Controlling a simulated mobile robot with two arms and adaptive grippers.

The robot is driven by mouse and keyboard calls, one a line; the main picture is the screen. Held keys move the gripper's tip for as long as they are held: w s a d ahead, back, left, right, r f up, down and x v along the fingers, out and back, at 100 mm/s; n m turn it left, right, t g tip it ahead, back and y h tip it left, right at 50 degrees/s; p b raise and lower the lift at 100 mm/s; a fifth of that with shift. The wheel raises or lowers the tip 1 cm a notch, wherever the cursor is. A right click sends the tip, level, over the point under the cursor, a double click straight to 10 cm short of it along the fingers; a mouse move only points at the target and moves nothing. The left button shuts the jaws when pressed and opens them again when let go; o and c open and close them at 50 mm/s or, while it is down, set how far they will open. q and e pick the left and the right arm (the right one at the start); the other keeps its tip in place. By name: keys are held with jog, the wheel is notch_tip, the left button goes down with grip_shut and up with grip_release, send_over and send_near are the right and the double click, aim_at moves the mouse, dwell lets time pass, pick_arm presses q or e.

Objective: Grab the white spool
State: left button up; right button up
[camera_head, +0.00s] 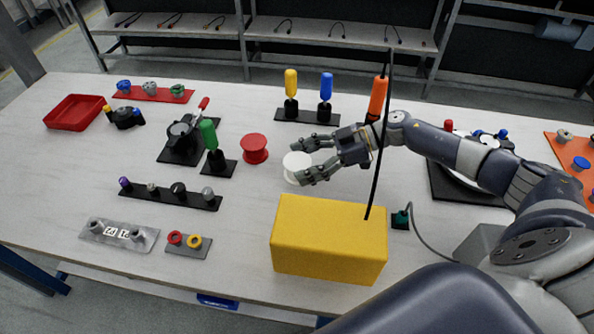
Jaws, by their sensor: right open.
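The white spool (296,166) stands on the light table, left of the middle of the right arm's reach. My right gripper (298,162) comes in from the right and is open. Its two fingers lie one on the far side and one on the near side of the spool. I cannot tell whether either finger touches it. A large dark arm link of mine fills the bottom right. My left gripper is not in view.
A yellow box (328,240) stands just in front of the spool, with a thin black rod rising by it. A red spool (254,148) is to the left. Yellow and blue handled tools (326,88) stand behind. A red tray (74,111) is far left.

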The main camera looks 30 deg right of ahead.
jog(key=c, duration=0.9)
jog(key=shift+r, duration=0.1)
